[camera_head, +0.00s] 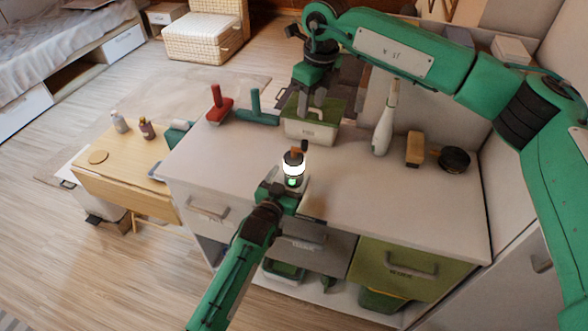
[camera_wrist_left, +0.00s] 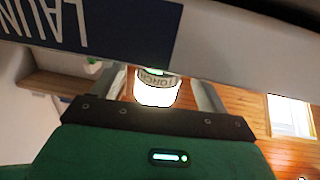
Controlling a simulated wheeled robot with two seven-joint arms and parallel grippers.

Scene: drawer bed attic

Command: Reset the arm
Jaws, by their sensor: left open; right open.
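My left gripper (camera_head: 284,187) is at the front edge of the white counter (camera_head: 350,200), its arm coming up from below. In the left wrist view its open fingers (camera_wrist_left: 163,82) stand either side of a glowing lantern-like torch (camera_wrist_left: 157,90) with lettering on it. The torch also shows in the head view (camera_head: 293,168), upright near the counter edge; I cannot tell whether a finger touches it. My right gripper (camera_head: 312,105) points down, open and empty, over or in front of a green-topped white box (camera_head: 310,131); its exact height above the box is unclear.
A red-handled tool (camera_head: 219,108), a teal-handled tool (camera_head: 257,112), a white bottle (camera_head: 384,128), a wooden block (camera_head: 415,149) and a dark round item (camera_head: 455,158) stand on the counter. Below are grey (camera_head: 318,250) and green (camera_head: 405,268) drawers. A wooden side table (camera_head: 120,180) stands left.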

